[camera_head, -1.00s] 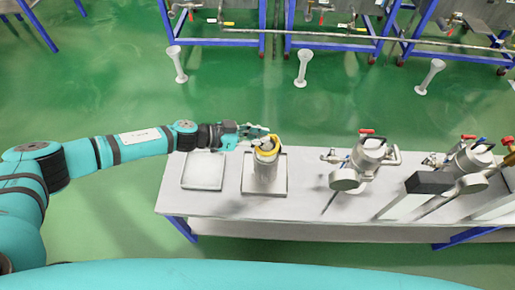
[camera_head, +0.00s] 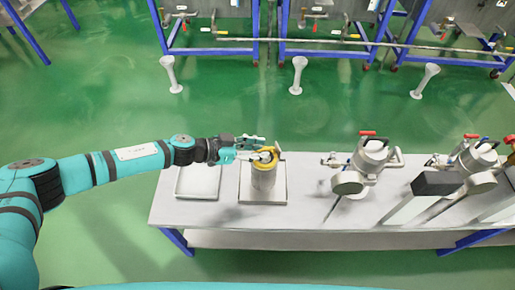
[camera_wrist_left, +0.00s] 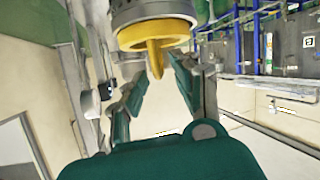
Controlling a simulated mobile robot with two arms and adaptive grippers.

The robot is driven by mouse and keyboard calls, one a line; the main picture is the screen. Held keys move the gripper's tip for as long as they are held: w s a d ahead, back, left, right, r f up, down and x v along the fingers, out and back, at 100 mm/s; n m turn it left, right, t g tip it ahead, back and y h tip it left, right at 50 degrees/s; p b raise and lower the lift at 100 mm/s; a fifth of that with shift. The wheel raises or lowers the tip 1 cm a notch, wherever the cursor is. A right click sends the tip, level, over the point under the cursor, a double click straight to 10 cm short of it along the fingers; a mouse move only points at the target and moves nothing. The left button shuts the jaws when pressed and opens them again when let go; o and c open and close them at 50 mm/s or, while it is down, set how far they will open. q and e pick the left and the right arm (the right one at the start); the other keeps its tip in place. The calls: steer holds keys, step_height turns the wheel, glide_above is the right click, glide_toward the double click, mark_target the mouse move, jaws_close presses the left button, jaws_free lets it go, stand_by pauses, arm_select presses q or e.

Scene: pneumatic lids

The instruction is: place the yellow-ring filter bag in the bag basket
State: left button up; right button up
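The yellow ring (camera_head: 267,153) of the filter bag sits at the top of a grey metal cylinder (camera_head: 264,180), which stands upright on a square tray; I take the cylinder to be the bag basket. The bag's body is not visible. My left gripper (camera_head: 266,146) reaches in from the left at the ring's height. In the left wrist view the yellow ring (camera_wrist_left: 150,33) lies against the cylinder's end (camera_wrist_left: 140,10), and its yellow tab (camera_wrist_left: 157,58) is between the two fingers (camera_wrist_left: 160,72), with gaps beside it. The left gripper looks open. My right gripper is out of view.
The square tray (camera_head: 248,196) under the cylinder and an empty tray (camera_head: 198,183) lie at the table's left end. Metal housings with red handles (camera_head: 372,156) stand to the right on the grey table (camera_head: 300,215). Blue-framed benches (camera_head: 330,48) stand behind.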

arm_select(q)
steer(key=shift+r, duration=0.15)
steer(key=p+v, duration=0.1)
steer(key=v, duration=1.1)
